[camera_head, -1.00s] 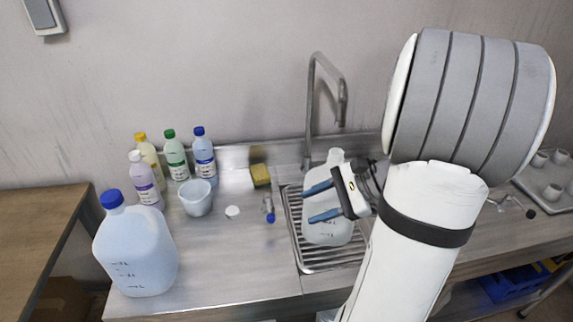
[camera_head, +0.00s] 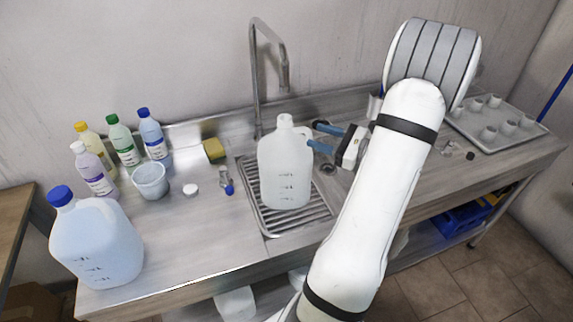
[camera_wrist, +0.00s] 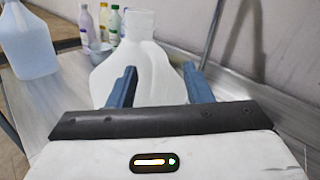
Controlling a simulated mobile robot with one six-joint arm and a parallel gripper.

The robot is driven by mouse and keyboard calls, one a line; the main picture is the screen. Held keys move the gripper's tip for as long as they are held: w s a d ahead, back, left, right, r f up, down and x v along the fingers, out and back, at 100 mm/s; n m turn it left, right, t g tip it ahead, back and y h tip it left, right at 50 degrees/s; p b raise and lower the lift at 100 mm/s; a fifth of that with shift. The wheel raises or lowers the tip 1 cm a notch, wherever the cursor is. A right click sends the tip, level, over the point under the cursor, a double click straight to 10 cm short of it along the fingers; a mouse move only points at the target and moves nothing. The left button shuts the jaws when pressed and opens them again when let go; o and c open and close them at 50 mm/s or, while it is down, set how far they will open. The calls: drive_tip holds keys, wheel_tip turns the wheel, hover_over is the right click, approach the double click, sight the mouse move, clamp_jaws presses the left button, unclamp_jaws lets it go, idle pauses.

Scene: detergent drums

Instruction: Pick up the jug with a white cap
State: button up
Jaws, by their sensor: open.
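The jug with a white cap (camera_head: 285,165) is translucent white and stands upright on the ribbed drain area of the counter in the head view. It also shows in the wrist view (camera_wrist: 150,65), straight ahead of the fingers. My gripper (camera_head: 322,137) is open, with blue fingers pointing left toward the jug's handle side. In the wrist view my gripper (camera_wrist: 160,85) has one finger on each side of the jug's near part. I cannot tell whether the fingers touch it. A second jug, with a blue cap (camera_head: 95,240), stands at the counter's front left.
Several capped bottles (camera_head: 124,143) and a white cup (camera_head: 151,181) stand at the left. A yellow sponge (camera_head: 214,150) lies near the wall. The tap (camera_head: 256,90) rises behind the jug. A tray of cups (camera_head: 497,126) is at the right.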

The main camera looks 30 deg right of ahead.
drive_tip(key=shift+x, duration=0.9)
drive_tip(key=shift+c, duration=0.4)
clamp_jaws()
